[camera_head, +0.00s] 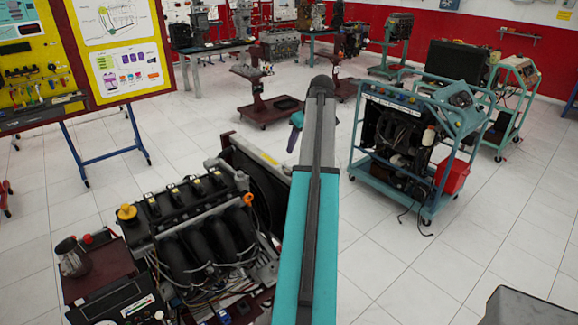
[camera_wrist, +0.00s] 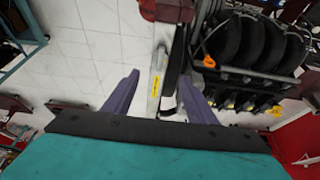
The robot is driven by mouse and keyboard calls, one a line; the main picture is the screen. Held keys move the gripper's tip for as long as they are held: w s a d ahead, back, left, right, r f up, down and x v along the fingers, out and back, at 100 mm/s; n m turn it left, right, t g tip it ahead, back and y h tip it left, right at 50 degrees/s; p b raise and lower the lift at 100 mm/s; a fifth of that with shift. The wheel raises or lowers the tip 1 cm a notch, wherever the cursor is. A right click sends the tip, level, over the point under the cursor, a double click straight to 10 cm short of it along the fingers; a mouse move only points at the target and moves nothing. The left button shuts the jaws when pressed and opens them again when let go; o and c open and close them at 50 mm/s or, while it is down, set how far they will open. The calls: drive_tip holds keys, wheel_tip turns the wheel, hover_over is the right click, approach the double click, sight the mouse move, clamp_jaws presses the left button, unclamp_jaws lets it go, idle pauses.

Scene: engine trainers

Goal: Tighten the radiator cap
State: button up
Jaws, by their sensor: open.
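The radiator (camera_head: 264,186) is a dark upright slab behind the engine, partly hidden by my arm. Its pale top bar with a yellow label (camera_wrist: 155,88) shows between my fingers in the wrist view. I cannot make out the radiator cap clearly in either view. My gripper (camera_wrist: 159,74) is open, with its two purple fingers spread apart and nothing visibly held. The fingers appear above the radiator's top bar, and I cannot tell the exact height.
The engine (camera_head: 195,225) with black curved intake pipes stands beside the radiator, with a yellow cap (camera_head: 126,212) on it. A teal trainer cart (camera_head: 415,150) stands right. A tool board (camera_head: 40,60) is at left.

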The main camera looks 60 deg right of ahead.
sight(289, 168)
drive_tip(key=shift+p+x, duration=2.45)
drive_tip(key=shift+x, duration=4.15)
drive_tip(key=c, duration=1.1)
